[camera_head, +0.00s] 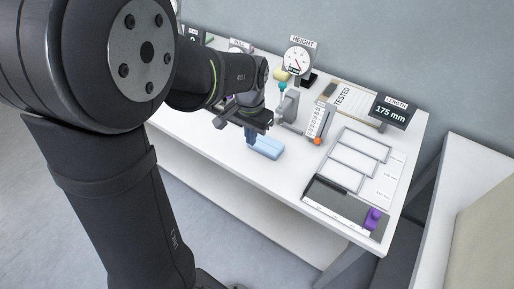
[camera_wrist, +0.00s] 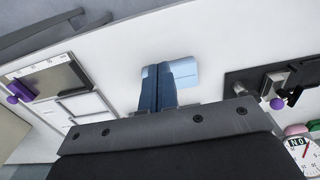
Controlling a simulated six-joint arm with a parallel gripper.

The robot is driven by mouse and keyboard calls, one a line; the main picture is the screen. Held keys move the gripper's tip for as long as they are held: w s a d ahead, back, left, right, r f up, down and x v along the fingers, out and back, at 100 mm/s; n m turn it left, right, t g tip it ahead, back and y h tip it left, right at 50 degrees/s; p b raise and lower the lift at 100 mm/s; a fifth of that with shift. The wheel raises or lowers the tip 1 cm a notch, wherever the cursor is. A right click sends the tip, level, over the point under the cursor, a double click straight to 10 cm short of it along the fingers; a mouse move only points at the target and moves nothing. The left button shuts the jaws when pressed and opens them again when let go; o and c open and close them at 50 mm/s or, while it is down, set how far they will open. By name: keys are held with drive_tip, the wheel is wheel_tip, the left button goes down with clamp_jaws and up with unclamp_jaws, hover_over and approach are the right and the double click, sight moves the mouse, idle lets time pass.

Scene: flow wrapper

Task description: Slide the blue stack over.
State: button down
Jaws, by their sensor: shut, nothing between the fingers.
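The light blue stack (camera_head: 267,149) lies flat on the white table, near its front edge and left of the height gauge. It also shows in the wrist view (camera_wrist: 184,75), partly hidden behind my fingers. My gripper (camera_head: 250,141) points down at the stack's left end in the head view. Its dark blue fingers are shut together with nothing between them, and in the wrist view the fingertips (camera_wrist: 157,68) overlap the stack. Whether they touch it, I cannot tell.
Right of the stack stand a height gauge with a dial (camera_head: 298,60) and an upright scale (camera_head: 315,122). Further right are outlined trays (camera_head: 352,160), a length station with a purple knob (camera_head: 373,217) and a "175 mm" display (camera_head: 391,112). White table between is clear.

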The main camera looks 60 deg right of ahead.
sight(268, 140)
drive_tip(key=f, duration=1)
drive_tip(key=shift+a, duration=0.2)
drive_tip(key=shift+d+f, duration=0.2)
drive_tip(key=shift+d, duration=1.85)
drive_tip(key=d, duration=0.5)
drive_tip(key=shift+d, duration=0.4)
